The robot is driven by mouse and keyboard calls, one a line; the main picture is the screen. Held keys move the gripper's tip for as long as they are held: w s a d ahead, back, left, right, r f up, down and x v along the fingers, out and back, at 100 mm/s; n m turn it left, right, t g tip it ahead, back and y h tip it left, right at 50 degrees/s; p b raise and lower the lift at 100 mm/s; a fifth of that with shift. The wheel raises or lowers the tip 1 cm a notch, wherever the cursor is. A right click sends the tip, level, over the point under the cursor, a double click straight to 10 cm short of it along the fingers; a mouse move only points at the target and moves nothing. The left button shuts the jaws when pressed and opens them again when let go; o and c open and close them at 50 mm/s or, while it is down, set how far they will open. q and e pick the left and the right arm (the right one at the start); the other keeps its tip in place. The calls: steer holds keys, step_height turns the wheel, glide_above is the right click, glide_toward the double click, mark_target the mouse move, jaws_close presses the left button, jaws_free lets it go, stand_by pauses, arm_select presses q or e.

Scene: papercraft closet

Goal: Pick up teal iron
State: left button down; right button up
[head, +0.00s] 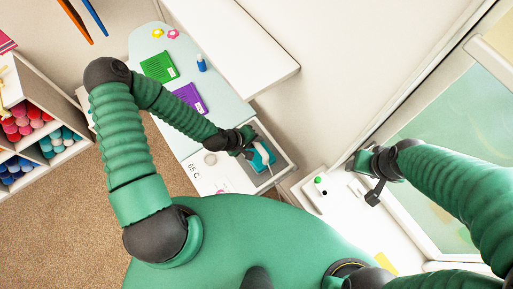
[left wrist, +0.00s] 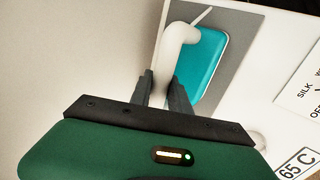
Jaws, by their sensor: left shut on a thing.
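The teal iron (head: 260,161) lies on a grey pad in a white station at the end of the ironing board. It also shows in the left wrist view (left wrist: 206,65), with its white handle rising toward my gripper. My left gripper (head: 248,150) is at the iron, its dark fingers closed around the white handle, as the left wrist view (left wrist: 163,92) shows. The fingers hide part of the handle. My right gripper (head: 364,177) is over the white ledge at the right, away from the iron; its finger state is unclear.
The pale ironing board (head: 218,118) holds a green packet (head: 159,67), a purple packet (head: 188,98) and a blue bottle (head: 201,63). A white shelf (head: 245,45) juts from the wall above. A small white box (head: 317,190) stands right of the station. Yarn cubbies (head: 22,140) stand at left.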

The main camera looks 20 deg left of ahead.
arm_select(q)
steer(key=shift+a, duration=0.3)
steer(key=shift+d+r, duration=0.1)
steer(key=shift+d, duration=0.3)
steer(key=shift+w+d, duration=0.1)
steer(key=shift+d, duration=0.15)
steer(key=shift+a+r+b, duration=0.2)
steer(key=shift+r+b, duration=0.05)
steer(key=shift+r, duration=0.2)
steer(key=shift+a+r+b, duration=0.2)
steer(key=shift+r, duration=0.25)
steer(key=shift+a+r, duration=0.1)
steer(key=shift+r, duration=0.55)
steer(key=shift+a+r+b, duration=0.1)
steer(key=shift+a+b, duration=0.2)
steer(key=shift+b, duration=0.15)
steer(key=shift+a, duration=0.35)
steer(key=a+r+b, duration=0.1)
steer(key=a+b, duration=0.3)
steer(key=a, duration=1)
steer(key=shift+w+a+r, duration=0.25)
steer(key=shift+w+r, duration=0.05)
steer(key=shift+w, duration=0.05)
arm_select(e)
steer(key=f, duration=0.6)
steer(key=shift+s+a, duration=0.1)
steer(key=shift+a, duration=0.15)
